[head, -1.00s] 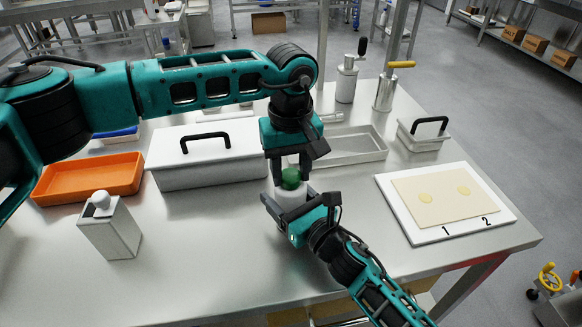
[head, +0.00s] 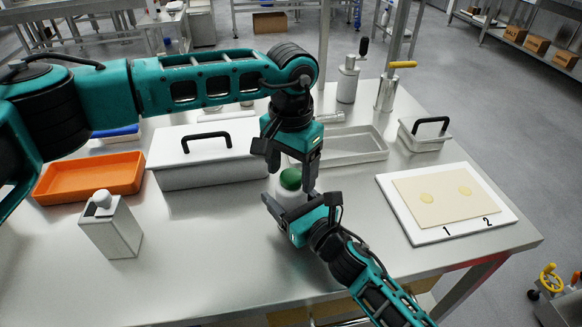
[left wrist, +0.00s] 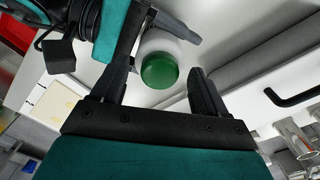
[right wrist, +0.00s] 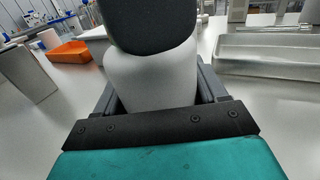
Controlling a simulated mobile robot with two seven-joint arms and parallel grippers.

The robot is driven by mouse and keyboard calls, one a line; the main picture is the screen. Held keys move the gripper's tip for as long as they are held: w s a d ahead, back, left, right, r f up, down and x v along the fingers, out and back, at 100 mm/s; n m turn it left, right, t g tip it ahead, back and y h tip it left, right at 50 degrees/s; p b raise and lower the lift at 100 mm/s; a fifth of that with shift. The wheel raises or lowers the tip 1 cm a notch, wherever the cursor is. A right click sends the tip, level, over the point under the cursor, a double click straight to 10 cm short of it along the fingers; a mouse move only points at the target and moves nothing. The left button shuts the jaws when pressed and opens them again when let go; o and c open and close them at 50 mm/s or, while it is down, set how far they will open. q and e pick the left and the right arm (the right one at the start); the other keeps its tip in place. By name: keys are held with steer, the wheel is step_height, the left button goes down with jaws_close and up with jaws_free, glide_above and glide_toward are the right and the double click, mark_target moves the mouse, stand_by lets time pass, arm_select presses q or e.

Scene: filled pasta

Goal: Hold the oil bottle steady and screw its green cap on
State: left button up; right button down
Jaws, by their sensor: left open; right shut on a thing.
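The oil bottle (head: 291,197) is a white bottle standing upright on the steel table, with its green cap (head: 290,179) on top. My right gripper (head: 291,212) is shut around the bottle's body, which fills the right wrist view (right wrist: 150,82). My left gripper (head: 290,172) points down over the cap with its jaws open, one finger on each side. In the left wrist view the cap (left wrist: 159,70) lies between the open fingers (left wrist: 160,92), with gaps on both sides. Whether the cap is fully seated on the neck cannot be told.
A white lidded box (head: 205,172) and an orange tray (head: 90,180) stand to the left. A steel tray (head: 350,146) is behind the bottle. A white board with a pasta sheet (head: 410,228) lies at the right. The front of the table is mostly clear.

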arm_select(q)
step_height(320, 180, up, 12)
stand_by(0.6)
arm_select(e)
jaws_free()
steer(key=shift+s+d, duration=0.1)
steer(key=v, duration=1.1)
steer(key=shift+s+d+f, duration=0.1)
steer(key=shift+s, duration=0.15)
arm_select(q)
steer(key=shift+f+b, duration=0.3)
arm_select(e)
steer(key=shift+s+d, duration=0.35)
steer(key=shift+s, duration=0.1)
